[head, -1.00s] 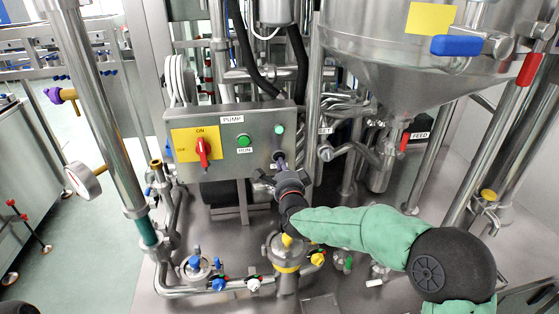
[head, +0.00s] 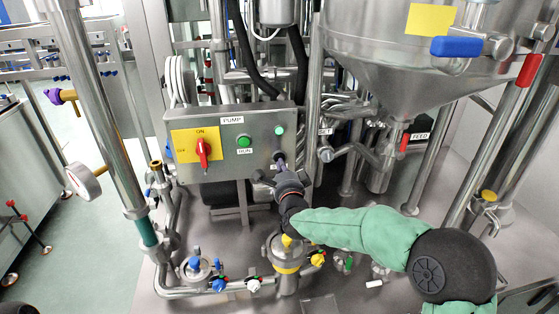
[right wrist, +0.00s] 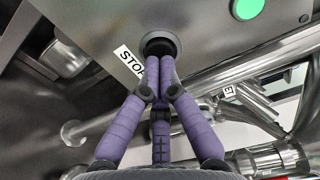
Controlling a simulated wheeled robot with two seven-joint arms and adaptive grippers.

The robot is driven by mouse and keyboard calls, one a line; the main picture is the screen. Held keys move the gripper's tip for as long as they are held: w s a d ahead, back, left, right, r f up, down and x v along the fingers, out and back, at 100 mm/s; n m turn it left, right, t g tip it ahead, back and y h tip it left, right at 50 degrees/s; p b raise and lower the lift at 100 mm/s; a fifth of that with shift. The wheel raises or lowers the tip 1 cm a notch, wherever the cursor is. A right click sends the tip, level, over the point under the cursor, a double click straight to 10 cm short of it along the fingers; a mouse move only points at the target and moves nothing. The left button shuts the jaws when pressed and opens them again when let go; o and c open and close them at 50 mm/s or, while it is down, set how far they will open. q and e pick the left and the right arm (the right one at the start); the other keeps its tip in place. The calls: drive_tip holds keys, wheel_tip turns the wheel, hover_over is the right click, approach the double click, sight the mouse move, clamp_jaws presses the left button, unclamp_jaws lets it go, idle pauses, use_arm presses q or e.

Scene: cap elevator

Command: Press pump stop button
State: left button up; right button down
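The grey pump control box (head: 215,172) is in the middle left of the head view. In the right wrist view, the STOP label (right wrist: 130,65) sits beside a round, dark button with a metal ring (right wrist: 158,46). My right gripper (right wrist: 160,62) has its purple fingers drawn together and empty, their tips at the button's face. They appear to touch it, but I cannot tell how far it is pressed in. My left gripper is not in view.
The box also carries a red ON/OFF switch (head: 202,152) on a yellow plate, a green RUN button (head: 243,141) and a green light (head: 279,130). A steel post (head: 313,100) stands just right of the box. A steel hopper (head: 390,55) hangs at the upper right.

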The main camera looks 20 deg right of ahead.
idle(0.3)
drive_tip(key=shift+w+b, duration=0.3)
drive_tip(key=shift+b, duration=0.15)
drive_tip(key=shift+w+d+b, duration=0.2)
drive_tip(key=shift+w+b, duration=0.25)
drive_tip(key=shift+w, duration=0.05)
idle(0.8)
drive_tip(key=shift+b+v, duration=0.6)
drive_tip(key=shift+v, duration=2.2)
